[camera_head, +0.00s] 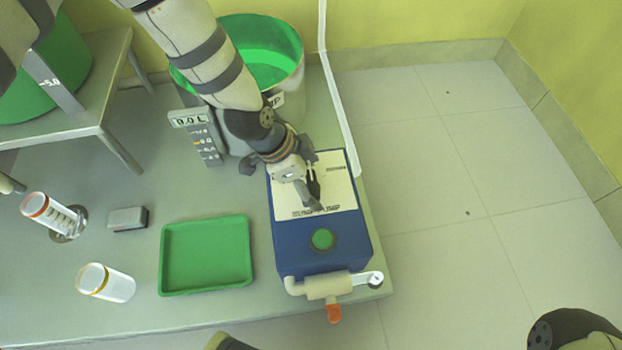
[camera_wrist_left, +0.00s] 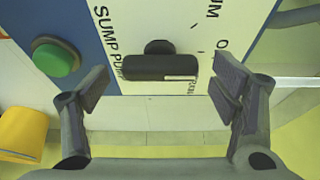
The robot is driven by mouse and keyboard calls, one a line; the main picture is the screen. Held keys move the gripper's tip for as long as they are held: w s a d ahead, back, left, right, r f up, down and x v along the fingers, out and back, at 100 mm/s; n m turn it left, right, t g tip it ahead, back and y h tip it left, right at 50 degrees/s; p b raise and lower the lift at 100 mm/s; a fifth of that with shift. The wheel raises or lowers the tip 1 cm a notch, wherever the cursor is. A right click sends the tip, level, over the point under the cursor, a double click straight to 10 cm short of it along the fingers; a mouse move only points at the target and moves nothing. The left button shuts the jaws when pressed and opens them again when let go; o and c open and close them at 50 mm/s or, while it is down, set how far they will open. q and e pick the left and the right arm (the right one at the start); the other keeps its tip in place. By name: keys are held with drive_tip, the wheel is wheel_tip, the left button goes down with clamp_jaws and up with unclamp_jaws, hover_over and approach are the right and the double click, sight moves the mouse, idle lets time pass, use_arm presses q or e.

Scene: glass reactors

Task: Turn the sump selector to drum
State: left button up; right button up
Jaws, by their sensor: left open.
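The sump selector (camera_wrist_left: 160,66) is a black bar knob on the white label panel (camera_wrist_left: 215,20) of the blue pump box (camera_head: 318,249). In the left wrist view its bar lies crosswise, with a white mark at its right end. "SUMP PUMP" and part of a word ending in "UM" show beside it. My left gripper (camera_wrist_left: 164,88) is open, its fingers on either side of the bar with visible gaps. In the head view my left gripper (camera_head: 313,185) is over the panel and hides much of the selector.
A green button (camera_head: 322,239) is on the box, with a pipe fitting and red-orange tip (camera_head: 334,313) at its front. A green tray (camera_head: 206,254) lies left of it. A green-lined drum (camera_head: 265,55) stands behind. Floor is clear to the right.

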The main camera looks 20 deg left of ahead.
use_arm(q)
drive_tip(key=c, duration=1.2)
drive_tip(key=shift+o, duration=0.2)
drive_tip(key=shift+r, duration=0.1)
use_arm(e)
drive_tip(key=shift+r, duration=0.15)
